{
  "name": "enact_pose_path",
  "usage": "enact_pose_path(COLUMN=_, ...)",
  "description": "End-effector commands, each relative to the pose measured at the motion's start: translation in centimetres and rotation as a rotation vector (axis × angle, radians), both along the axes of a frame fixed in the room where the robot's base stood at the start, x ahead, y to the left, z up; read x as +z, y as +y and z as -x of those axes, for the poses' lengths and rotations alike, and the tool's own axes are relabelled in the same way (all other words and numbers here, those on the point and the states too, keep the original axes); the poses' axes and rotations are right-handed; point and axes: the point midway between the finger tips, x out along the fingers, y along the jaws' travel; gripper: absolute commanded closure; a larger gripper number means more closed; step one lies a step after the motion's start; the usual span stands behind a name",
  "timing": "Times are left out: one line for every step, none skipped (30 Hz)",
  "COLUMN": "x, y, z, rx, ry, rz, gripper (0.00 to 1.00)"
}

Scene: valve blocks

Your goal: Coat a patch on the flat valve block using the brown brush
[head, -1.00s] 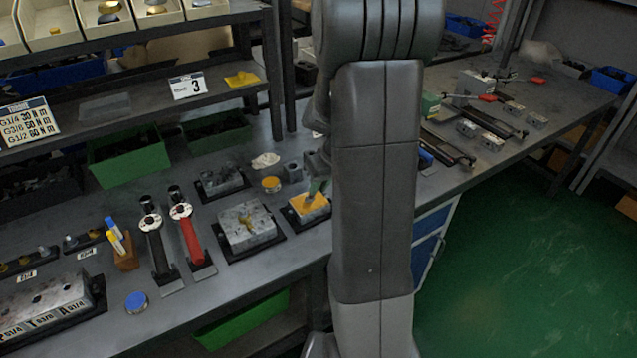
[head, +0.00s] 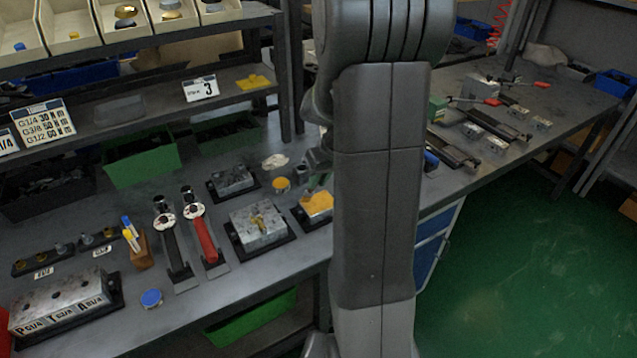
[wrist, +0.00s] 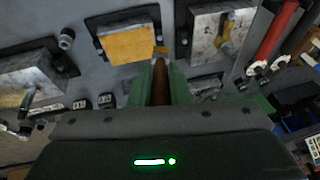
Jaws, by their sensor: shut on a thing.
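The brown brush (wrist: 159,83) is held upright between the green fingers of my gripper (wrist: 160,82) in the wrist view, its handle toward the camera. Its tip shows orange at the near right edge of a flat valve block (wrist: 127,45). I cannot tell whether it touches. Orange coating covers most of that block's top, with a bare metal margin. The same block (head: 319,204) sits on a black base in the head view, partly behind my arm.
A block with a brass part (head: 258,225) stands left of the coated one. A plain block (head: 233,179) and a yellow-lidded tin (head: 281,185) are behind. Torque wrenches (head: 203,235), a blue-lidded tin (head: 151,298) and a ported block (head: 62,303) are farther left.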

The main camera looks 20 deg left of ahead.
Motion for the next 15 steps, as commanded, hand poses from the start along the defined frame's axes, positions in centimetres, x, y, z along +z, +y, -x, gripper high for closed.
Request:
enact_pose_path(x=0.9, y=0.0, z=0.0, rx=-0.001, ry=-0.002, rz=-0.001, gripper=1.0)
enact_pose_path(x=1.1, y=0.0, z=-0.1, rx=-0.002, ry=-0.002, rz=-0.001, gripper=1.0)
enact_pose_path(x=1.5, y=0.0, z=-0.1, rx=-0.002, ry=-0.002, rz=-0.001, gripper=1.0)
enact_pose_path(x=1.7, y=0.0, z=-0.1, rx=-0.003, ry=-0.001, rz=-0.001, gripper=1.0)
enact_pose_path(x=2.0, y=0.0, z=-0.1, rx=-0.003, ry=-0.001, rz=-0.001, gripper=1.0)
enact_pose_path(x=2.4, y=0.0, z=-0.1, rx=-0.003, ry=-0.001, rz=-0.001, gripper=1.0)
enact_pose_path(x=2.6, y=0.0, z=-0.1, rx=-0.003, ry=-0.001, rz=-0.001, gripper=1.0)
enact_pose_path(x=2.9, y=0.0, z=-0.1, rx=-0.003, ry=-0.001, rz=-0.001, gripper=1.0)
enact_pose_path(x=3.3, y=-0.1, z=-0.1, rx=-0.004, ry=-0.001, rz=-0.001, gripper=1.0)
enact_pose_path(x=3.5, y=-0.1, z=-0.1, rx=-0.005, ry=0.0, rz=-0.001, gripper=1.0)
enact_pose_path(x=3.7, y=-0.1, z=-0.1, rx=-0.006, ry=-0.001, rz=0.0, gripper=1.0)
enact_pose_path(x=3.9, y=-0.1, z=-0.2, rx=-0.007, ry=-0.001, rz=-0.001, gripper=1.0)
enact_pose_path(x=4.0, y=-0.1, z=-0.2, rx=-0.007, ry=-0.001, rz=-0.001, gripper=1.0)
enact_pose_path(x=4.1, y=-0.1, z=-0.2, rx=-0.008, ry=0.0, rz=-0.001, gripper=1.0)
enact_pose_path(x=4.1, y=-0.1, z=-0.2, rx=-0.008, ry=0.0, rz=-0.001, gripper=1.0)
